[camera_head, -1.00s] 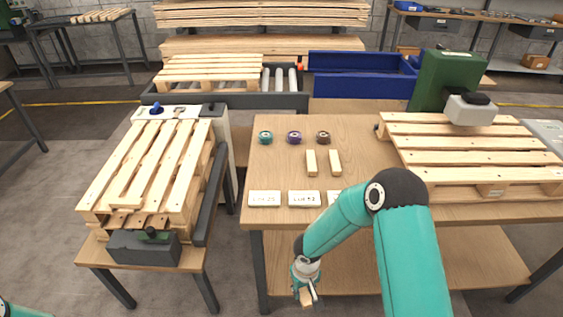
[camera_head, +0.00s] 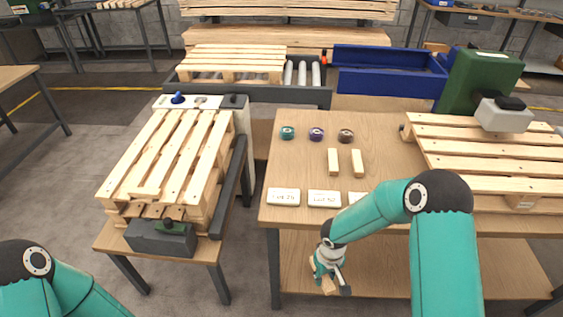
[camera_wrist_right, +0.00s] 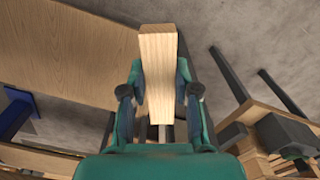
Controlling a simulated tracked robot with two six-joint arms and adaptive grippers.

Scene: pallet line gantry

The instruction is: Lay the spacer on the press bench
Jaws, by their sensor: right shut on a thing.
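A pale wooden spacer (camera_wrist_right: 158,65) is held between the fingers of my right gripper (camera_wrist_right: 160,100), which is shut on it in the right wrist view. In the head view my right gripper (camera_head: 329,272) hangs low in front of the wooden bench (camera_head: 300,160), below its top, and only a small end of the held spacer (camera_head: 328,287) shows. Two similar pale blocks (camera_head: 333,162) (camera_head: 357,163) lie on the bench top. My left arm comes in at the bottom left; its gripper is out of view.
Three round parts (camera_head: 316,134) and white labels (camera_head: 284,197) sit on the bench. A pallet (camera_head: 490,150) and a green machine (camera_head: 480,82) fill its right side. Another pallet (camera_head: 170,165) stands on a low table at left. Bare bench top lies around the loose blocks.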

